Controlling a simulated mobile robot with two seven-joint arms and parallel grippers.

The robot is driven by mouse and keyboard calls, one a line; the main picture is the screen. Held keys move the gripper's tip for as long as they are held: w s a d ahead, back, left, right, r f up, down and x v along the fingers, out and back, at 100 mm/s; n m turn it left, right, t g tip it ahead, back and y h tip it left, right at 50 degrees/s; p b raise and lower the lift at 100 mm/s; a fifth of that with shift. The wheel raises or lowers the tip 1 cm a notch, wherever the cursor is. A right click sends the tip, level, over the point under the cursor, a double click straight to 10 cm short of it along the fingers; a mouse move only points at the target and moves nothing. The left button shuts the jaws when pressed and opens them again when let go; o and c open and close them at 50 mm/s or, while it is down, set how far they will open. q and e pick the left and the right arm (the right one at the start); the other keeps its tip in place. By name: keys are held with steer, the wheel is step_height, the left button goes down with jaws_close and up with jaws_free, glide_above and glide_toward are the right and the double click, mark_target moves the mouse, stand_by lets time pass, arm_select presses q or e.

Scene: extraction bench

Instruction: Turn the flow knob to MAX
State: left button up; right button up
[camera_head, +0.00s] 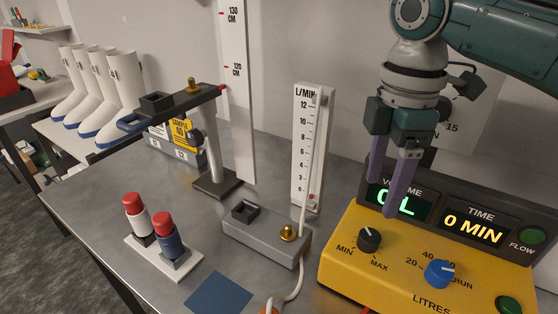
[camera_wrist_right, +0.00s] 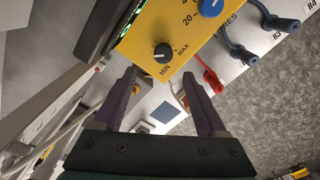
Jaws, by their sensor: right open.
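The flow knob (camera_head: 369,239) is a small black dial on the yellow sloping panel (camera_head: 335,272), between the printed words MIN and MAX. It also shows in the right wrist view (camera_wrist_right: 162,51), beyond the fingertips. Its pointer direction is too small to tell surely. My right gripper (camera_head: 384,197) has purple fingers pointing down, in front of the display and above the knob, apart from it. In the wrist view the fingers (camera_wrist_right: 159,73) are spread with nothing between them. My left gripper is not in view.
A blue knob (camera_head: 440,273) marked in litres sits right of the flow knob. Green FLOW button (camera_head: 532,236) is far right. The display (camera_head: 472,226) stands behind the panel. Left are a grey block (camera_head: 262,238), a flow tube (camera_head: 311,140) and two red-capped vials (camera_head: 168,240).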

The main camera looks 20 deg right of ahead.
mark_target(370, 235)
steer(key=f, duration=0.3)
steer(key=f+b, duration=0.1)
steer(key=f, duration=0.5)
steer(key=shift+s+f, duration=0.2)
steer(key=shift+s, duration=0.15)
jaws_close()
